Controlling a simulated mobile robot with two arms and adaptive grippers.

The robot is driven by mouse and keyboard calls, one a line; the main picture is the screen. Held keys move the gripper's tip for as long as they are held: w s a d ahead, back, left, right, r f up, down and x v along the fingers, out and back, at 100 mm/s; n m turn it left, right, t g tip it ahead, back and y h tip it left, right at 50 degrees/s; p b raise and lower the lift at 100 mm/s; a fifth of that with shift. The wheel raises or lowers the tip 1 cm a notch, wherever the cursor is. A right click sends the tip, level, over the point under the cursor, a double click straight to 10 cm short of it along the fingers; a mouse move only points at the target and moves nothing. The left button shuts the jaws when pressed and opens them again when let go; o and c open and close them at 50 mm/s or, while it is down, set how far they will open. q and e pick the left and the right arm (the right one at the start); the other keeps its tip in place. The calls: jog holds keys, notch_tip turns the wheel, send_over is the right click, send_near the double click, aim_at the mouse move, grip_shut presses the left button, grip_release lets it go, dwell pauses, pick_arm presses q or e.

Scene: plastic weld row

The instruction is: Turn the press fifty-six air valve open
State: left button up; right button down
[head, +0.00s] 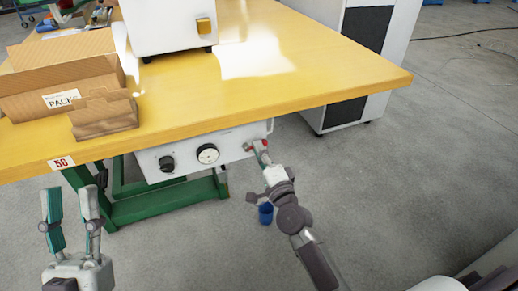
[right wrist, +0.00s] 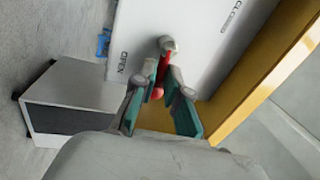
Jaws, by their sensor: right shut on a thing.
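The air valve has a red lever (right wrist: 163,70) on a round grey pivot (right wrist: 168,44), fixed to a white panel (head: 188,153) under the yellow bench marked 56 (head: 62,163). The panel carries the words OPEN (right wrist: 122,62) and CLOSED (right wrist: 234,14). In the right wrist view the lever points down from its pivot, toward my gripper, between my fingers. My right gripper (right wrist: 164,82) is shut on the lever; it also shows in the head view (head: 260,153), at the panel's right end. My left gripper (head: 69,192) is open and empty, in front of the bench's left part.
The panel also holds a black knob (head: 167,163) and a round gauge (head: 208,154). Cardboard boxes (head: 65,75) and a white machine (head: 165,25) stand on the bench. A grey cabinet (head: 330,105) stands behind right. A blue item (head: 266,213) is below my right gripper.

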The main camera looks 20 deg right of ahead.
jog(key=shift+d+m+h, duration=0.3)
jog(key=shift+m, duration=0.5)
jog(key=c, duration=1.2)
grip_release()
jog(key=shift+f, duration=0.1)
jog(key=shift+s+f, duration=0.1)
jog(key=s+f, duration=0.2)
jog(key=s, duration=0.9)
jog(key=shift+s+d, duration=0.15)
jog(key=shift+s, duration=0.15)
